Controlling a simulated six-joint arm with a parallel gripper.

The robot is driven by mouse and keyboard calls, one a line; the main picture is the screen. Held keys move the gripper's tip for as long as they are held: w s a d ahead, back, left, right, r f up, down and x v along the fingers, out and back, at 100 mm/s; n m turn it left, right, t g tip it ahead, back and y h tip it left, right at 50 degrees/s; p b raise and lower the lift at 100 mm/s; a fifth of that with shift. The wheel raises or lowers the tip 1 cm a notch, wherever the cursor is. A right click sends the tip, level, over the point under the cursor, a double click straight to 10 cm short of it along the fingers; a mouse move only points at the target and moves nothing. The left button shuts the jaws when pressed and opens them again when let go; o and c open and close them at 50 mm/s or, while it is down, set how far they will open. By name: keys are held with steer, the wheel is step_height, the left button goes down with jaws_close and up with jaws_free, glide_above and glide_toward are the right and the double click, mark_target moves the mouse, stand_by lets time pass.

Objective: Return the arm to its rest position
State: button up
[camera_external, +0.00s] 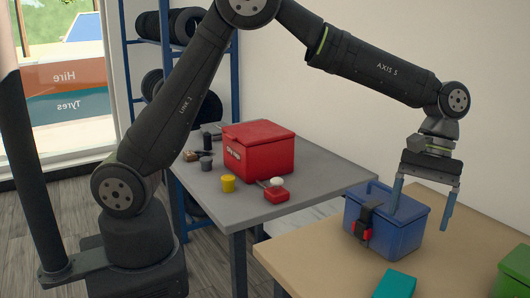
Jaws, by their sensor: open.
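My gripper (421,210) points down over the blue bin (408,238) on the wooden table at the right. Its two blue fingers are spread apart, with nothing visible between them. The left finger overlaps the bin's opening in the picture; the right finger appears beside the bin's right side. I cannot tell how deep the fingers reach. My arm is stretched out from its base at the left, across to the right.
A black and red item (364,223) is at the bin's left side. A teal block (395,284) and a green bin (515,272) are nearer the front. A tyre rack (165,60) stands behind.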

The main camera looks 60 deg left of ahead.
mark_target(401, 277)
steer(key=x, duration=1.2)
steer(key=shift+w+r, duration=0.1)
steer(key=shift+r, duration=1.75)
